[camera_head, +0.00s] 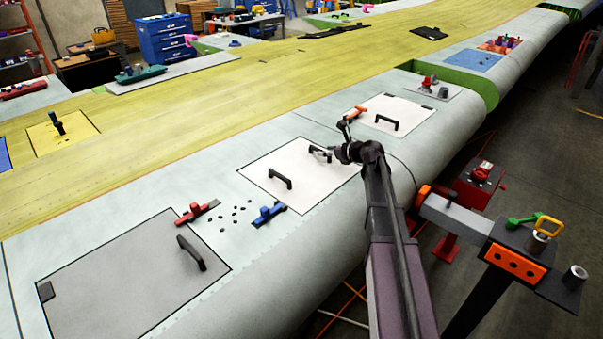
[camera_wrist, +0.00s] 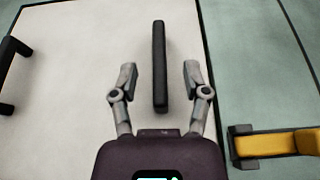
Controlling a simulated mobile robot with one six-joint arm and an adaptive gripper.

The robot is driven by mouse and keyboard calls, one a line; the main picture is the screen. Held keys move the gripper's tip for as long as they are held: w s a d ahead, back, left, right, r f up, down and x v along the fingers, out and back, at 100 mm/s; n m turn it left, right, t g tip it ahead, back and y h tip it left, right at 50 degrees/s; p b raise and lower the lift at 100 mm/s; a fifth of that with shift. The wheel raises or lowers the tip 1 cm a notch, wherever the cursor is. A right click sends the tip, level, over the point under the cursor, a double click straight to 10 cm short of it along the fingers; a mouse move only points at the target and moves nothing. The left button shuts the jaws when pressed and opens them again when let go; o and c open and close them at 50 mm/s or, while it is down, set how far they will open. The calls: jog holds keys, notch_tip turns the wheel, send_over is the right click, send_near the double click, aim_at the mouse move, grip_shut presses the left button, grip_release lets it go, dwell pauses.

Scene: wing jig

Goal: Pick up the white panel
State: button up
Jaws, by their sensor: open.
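The white panel (camera_head: 312,187) lies on the pale green wing skin and carries two black handles. The near-left handle (camera_head: 280,179) also shows at the left edge of the wrist view (camera_wrist: 12,72). My gripper (camera_head: 327,150) is over the panel's far handle (camera_head: 317,152). In the wrist view my gripper (camera_wrist: 160,78) is open, with one finger on each side of that handle (camera_wrist: 159,62). Both fingers are apart from the handle, with a gap on each side. The panel's surface (camera_wrist: 80,60) fills the left and middle of the wrist view.
A yellow-orange clamp (camera_wrist: 275,143) lies right of the panel in the wrist view. A blue clamp (camera_head: 269,214) and a red clamp (camera_head: 197,212) lie near the panel's left side. A grey panel (camera_head: 125,285) is at left; another white panel (camera_head: 405,106) lies beyond my arm.

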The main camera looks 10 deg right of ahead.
aim_at(320, 149)
jog(key=shift+b+x, duration=0.45)
jog(key=shift+x, duration=1.2)
grip_shut()
